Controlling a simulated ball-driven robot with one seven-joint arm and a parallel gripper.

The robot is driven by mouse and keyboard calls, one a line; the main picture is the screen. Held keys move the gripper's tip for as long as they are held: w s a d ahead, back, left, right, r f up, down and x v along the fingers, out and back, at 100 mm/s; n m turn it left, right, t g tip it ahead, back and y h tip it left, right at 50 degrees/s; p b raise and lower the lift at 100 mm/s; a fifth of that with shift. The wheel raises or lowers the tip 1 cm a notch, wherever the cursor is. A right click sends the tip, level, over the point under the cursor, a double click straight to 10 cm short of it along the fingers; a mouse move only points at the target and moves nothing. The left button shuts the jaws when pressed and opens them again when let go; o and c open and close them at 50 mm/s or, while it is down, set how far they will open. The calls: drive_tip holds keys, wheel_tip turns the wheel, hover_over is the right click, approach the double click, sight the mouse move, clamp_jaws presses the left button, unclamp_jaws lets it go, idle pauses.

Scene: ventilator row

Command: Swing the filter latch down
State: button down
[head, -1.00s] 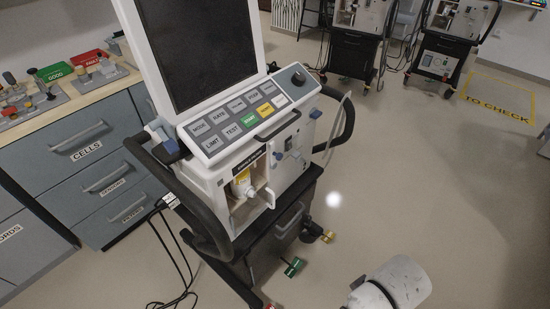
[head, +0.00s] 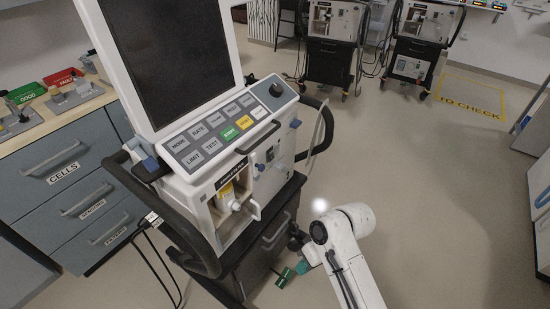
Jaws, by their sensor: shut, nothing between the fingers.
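The nearest ventilator (head: 205,190) stands left of centre with its large dark screen tilted up. Below its button panel, under a dark label strip, is an open filter bay (head: 222,222). A yellow-and-white filter (head: 232,203) sits inside it. A white lever-like piece (head: 256,210) projects at the bay's right edge; it looks like the latch, but its exact pose is too small to tell. My gripper (head: 302,267) is mostly hidden by my white arm; a small teal part shows below and right of the bay, apart from it. It appears shut and empty.
A black handle rail (head: 160,205) curves around the ventilator's left side. A cabinet counter (head: 60,128) with trays stands at left. Two more ventilators (head: 333,50) (head: 418,50) stand at the back. The floor at right is open; a shelf edge (head: 540,190) is at far right.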

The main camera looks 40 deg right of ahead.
drive_tip(key=w+d+r+t+y, duration=0.5)
drive_tip(key=w+d+r, duration=1.3)
drive_tip(key=r, duration=0.4)
drive_tip(key=shift+w+d+y, duration=0.35)
drive_tip(key=shift+w+y, duration=0.35)
drive_tip(key=shift+w, duration=0.1)
drive_tip(key=p, duration=0.3)
approach(258, 169)
drive_tip(key=shift+w+a+f, duration=0.35)
drive_tip(key=shift+w+a, duration=0.05)
drive_tip(key=shift+w, duration=0.2)
drive_tip(key=shift+w+a+f, duration=0.35)
drive_tip(key=shift+w+a, duration=0.05)
drive_tip(key=shift+w, duration=0.2)
drive_tip(key=shift+w+a+f, duration=0.4)
drive_tip(key=shift+w, duration=0.25)
drive_tip(key=shift+a+r, duration=0.1)
